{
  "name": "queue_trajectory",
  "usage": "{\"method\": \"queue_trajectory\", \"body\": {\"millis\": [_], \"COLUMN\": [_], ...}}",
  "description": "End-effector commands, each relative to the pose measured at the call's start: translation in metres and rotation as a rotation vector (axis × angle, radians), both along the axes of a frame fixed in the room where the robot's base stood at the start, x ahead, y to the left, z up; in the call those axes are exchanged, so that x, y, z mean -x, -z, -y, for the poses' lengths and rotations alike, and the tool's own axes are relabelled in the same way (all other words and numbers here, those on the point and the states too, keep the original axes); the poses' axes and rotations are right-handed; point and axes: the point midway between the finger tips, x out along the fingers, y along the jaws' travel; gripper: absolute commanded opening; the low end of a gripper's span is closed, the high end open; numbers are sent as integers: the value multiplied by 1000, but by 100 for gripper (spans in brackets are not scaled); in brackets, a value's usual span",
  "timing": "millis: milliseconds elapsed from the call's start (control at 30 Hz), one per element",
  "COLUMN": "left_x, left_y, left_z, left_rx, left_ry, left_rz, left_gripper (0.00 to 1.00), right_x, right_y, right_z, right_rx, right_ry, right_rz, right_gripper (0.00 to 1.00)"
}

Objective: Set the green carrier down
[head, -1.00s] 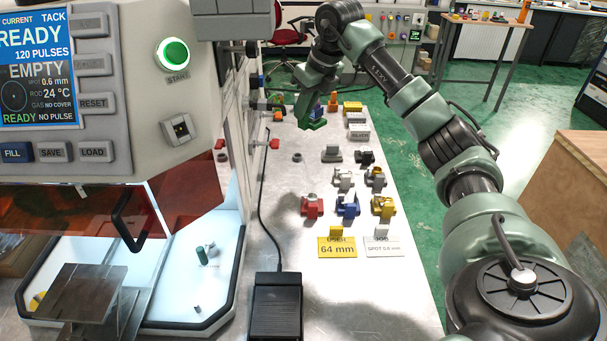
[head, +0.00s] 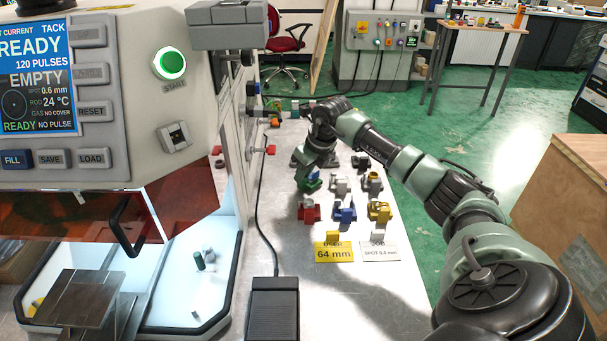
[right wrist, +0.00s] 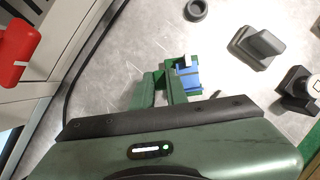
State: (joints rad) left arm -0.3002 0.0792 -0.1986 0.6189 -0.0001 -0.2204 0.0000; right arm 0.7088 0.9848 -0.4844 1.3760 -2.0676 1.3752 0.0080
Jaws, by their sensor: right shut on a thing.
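My right gripper (head: 304,180) is shut on the green carrier (head: 313,183) over the bench, just behind the red carrier (head: 309,213). The gripper and wrist partly hide the carrier in the head view. In the right wrist view the green carrier (right wrist: 193,92) shows at the fingertips, with a blue part and a small pale piece on it. I cannot tell whether its base touches the bench. My left gripper is not in view.
A blue carrier (head: 345,212) and a yellow carrier (head: 379,212) stand right of the red one. Grey carriers (head: 341,185) stand behind. Yellow (head: 334,253) and white cards lie in front. A black pedal (head: 273,308) and its cable lie left; bare bench is at front right.

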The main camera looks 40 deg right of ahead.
Motion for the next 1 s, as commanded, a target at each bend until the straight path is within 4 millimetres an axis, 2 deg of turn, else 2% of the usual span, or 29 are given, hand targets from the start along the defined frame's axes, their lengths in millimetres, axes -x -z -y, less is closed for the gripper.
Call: {"method": "queue_trajectory", "body": {"millis": [400, 433, 500, 800, 1000], "left_x": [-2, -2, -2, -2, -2], "left_y": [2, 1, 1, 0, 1], "left_z": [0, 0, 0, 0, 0], "left_rx": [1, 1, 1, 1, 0], "left_ry": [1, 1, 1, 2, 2], "left_rz": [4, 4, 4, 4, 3], "left_gripper": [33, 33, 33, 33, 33], "right_x": [0, 0, 0, 0, 6], "right_y": [10, 9, 9, 7, -12], "right_z": [1, 0, 0, 0, 2], "right_rx": [1, 1, 1, 1, 3], "right_ry": [-1, 0, 0, 0, -1], "right_rz": [2, 1, 1, 1, 4], "right_gripper": [0, 22, 36, 36, 36]}}
